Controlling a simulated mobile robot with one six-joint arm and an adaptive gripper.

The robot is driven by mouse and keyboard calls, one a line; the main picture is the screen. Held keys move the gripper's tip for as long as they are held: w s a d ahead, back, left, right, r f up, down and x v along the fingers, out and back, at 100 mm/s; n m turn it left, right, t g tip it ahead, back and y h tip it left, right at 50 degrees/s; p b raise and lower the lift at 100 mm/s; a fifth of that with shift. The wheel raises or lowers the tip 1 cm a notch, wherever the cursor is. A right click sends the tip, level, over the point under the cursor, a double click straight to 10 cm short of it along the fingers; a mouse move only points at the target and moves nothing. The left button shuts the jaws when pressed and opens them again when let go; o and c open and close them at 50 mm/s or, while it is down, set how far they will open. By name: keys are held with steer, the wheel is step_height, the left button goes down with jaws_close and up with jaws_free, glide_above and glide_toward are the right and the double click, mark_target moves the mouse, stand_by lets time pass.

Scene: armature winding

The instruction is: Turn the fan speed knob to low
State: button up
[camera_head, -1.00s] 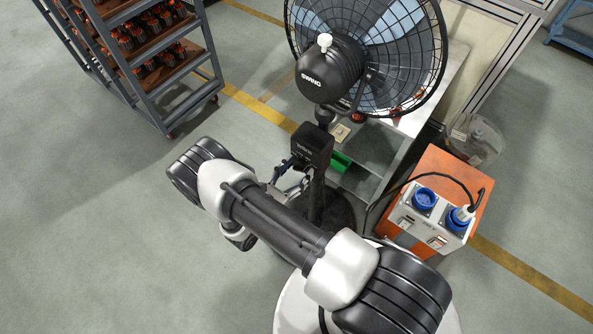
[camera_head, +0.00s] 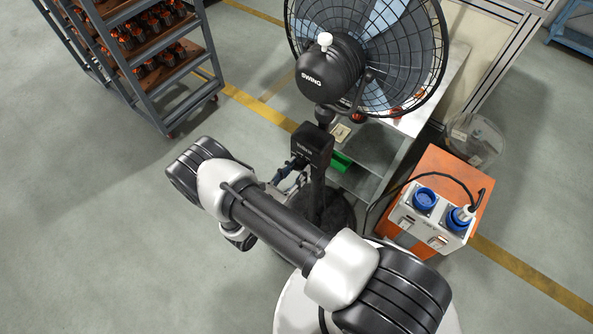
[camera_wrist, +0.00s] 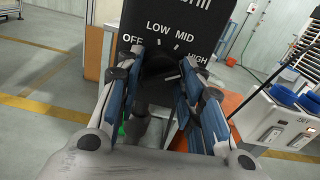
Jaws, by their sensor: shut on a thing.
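The fan (camera_head: 365,50) stands upright, with its black control box (camera_head: 312,147) on the pole below the fan head. In the wrist view the box's panel (camera_wrist: 190,18) carries the labels OFF, LOW, MID and HIGH in an arc. The dark speed knob (camera_wrist: 163,66) sits below the labels, partly hidden between my fingers. My gripper (camera_wrist: 168,62) is shut on the knob, one blue-grey finger on each side. The knob's pointer setting cannot be made out. In the head view my gripper (camera_head: 291,172) is at the left side of the box.
An orange cabinet (camera_head: 433,166) with blue sockets and a cable stands to the right of the fan. A metal table (camera_head: 374,160) with a green bin is behind the pole. A rack (camera_head: 165,75) with several parts stands at the upper left. The floor at left is clear.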

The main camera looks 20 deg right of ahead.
steer(key=shift+s+d+r+n+b, duration=0.1)
steer(key=shift+n+b, duration=1.7)
steer(key=shift+n, duration=5.7)
steer(key=o, duration=1.1)
steer(key=shift+c, duration=0.2)
steer(key=v, duration=1.2)
